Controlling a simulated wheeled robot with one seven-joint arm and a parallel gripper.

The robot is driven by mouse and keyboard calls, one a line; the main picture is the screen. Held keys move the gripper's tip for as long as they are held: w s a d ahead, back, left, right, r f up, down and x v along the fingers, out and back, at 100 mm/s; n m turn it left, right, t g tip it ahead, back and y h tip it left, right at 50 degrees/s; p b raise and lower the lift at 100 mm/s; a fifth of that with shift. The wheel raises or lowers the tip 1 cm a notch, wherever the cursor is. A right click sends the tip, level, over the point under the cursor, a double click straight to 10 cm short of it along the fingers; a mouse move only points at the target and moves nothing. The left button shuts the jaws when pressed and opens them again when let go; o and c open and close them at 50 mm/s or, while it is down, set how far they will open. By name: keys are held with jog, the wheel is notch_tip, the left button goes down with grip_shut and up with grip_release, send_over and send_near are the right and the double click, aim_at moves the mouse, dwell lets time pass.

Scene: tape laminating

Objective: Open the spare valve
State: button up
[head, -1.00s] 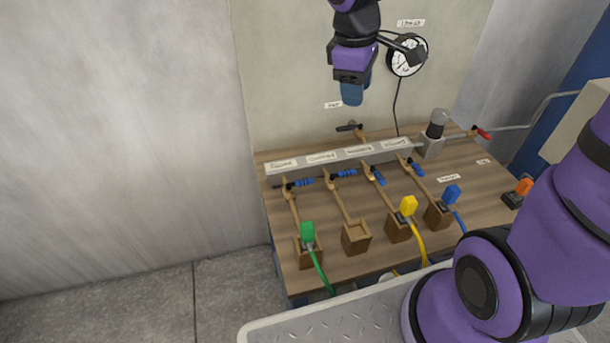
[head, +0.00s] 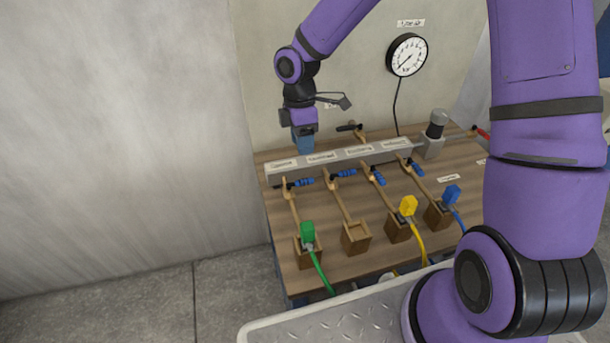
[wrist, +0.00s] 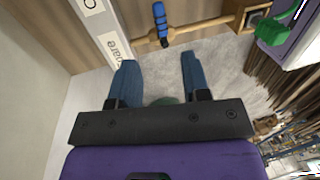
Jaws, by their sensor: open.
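The leftmost valve on the manifold has a blue ribbed handle (head: 302,182) lying crosswise to its brown pipe. It also shows in the wrist view, with its blue handle (wrist: 160,20) at the top beside a label (wrist: 120,47) whose visible letters read "pare". Its pipe runs to a wooden block with a green plug (head: 307,232). My gripper (head: 304,147) points down above the left part of the manifold, behind the handle in the head view. In the wrist view its two blue fingers (wrist: 158,62) are apart with nothing between them, clear of the handle.
The grey manifold (head: 330,160) carries several labels and similar blue-handled valves to the right. Yellow (head: 408,206) and blue (head: 452,194) plugs stand in blocks; one block (head: 355,238) is empty. A black lever (head: 348,127) stands behind the manifold. A gauge (head: 407,55) hangs on the wall.

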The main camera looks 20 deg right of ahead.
aim_at(304, 182)
jog(key=f, duration=0.3)
jog(key=s+f, duration=0.1)
jog(key=f, duration=0.2)
jog(key=s+f, duration=0.1)
jog(key=f, duration=0.3)
jog(key=shift+r, duration=0.1)
grip_shut()
